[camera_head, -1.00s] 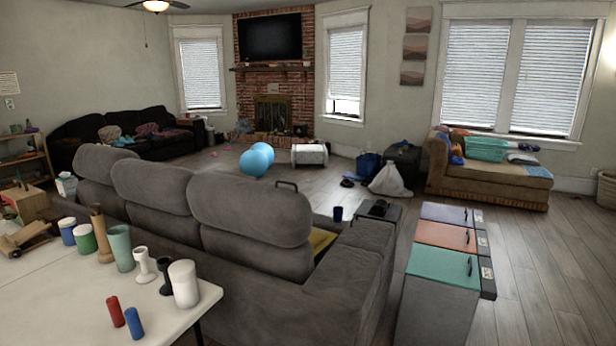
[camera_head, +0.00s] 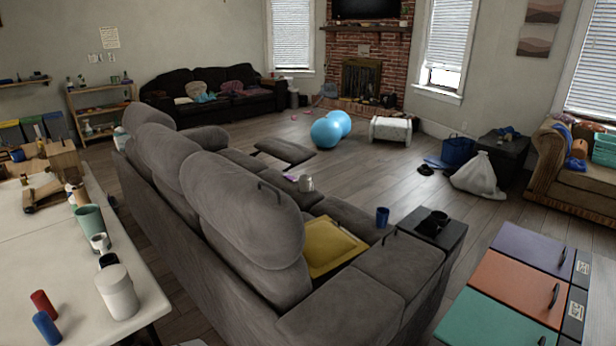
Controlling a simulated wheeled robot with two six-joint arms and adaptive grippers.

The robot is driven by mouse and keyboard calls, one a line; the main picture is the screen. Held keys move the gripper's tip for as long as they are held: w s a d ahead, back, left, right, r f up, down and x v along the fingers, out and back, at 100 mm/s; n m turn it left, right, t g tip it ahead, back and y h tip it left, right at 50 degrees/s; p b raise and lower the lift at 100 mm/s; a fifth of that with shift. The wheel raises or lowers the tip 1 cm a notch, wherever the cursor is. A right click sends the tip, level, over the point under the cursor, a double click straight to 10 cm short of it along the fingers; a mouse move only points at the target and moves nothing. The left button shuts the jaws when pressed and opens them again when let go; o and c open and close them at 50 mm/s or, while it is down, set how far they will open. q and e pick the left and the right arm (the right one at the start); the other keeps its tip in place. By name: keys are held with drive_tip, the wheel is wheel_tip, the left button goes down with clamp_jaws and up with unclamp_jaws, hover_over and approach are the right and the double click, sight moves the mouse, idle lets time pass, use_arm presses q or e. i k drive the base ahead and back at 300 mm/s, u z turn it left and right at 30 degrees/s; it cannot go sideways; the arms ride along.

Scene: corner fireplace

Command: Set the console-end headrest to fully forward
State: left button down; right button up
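The grey sofa (camera_head: 225,277) stands seen from behind, its back running from the left toward the lower middle. It has three padded headrests: a far one (camera_head: 149,116), a middle one (camera_head: 172,157) and a near one (camera_head: 243,205). The near headrest is closest to the dark console (camera_head: 442,231) at the sofa's right end. A thin dark handle (camera_head: 274,192) shows by its upper edge. The near headrest's exact tilt is hard to tell from behind. Neither of my grippers is in view.
A white table (camera_head: 45,262) with cups, a white canister (camera_head: 117,292) and red and blue cylinders stands at left. Purple, orange and teal-topped cabinets (camera_head: 515,287) stand at right. Floor beyond the sofa is mostly open.

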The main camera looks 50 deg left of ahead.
sight(263, 222)
drive_tip(key=i, duration=0.45)
drive_tip(key=u, duration=2.95)
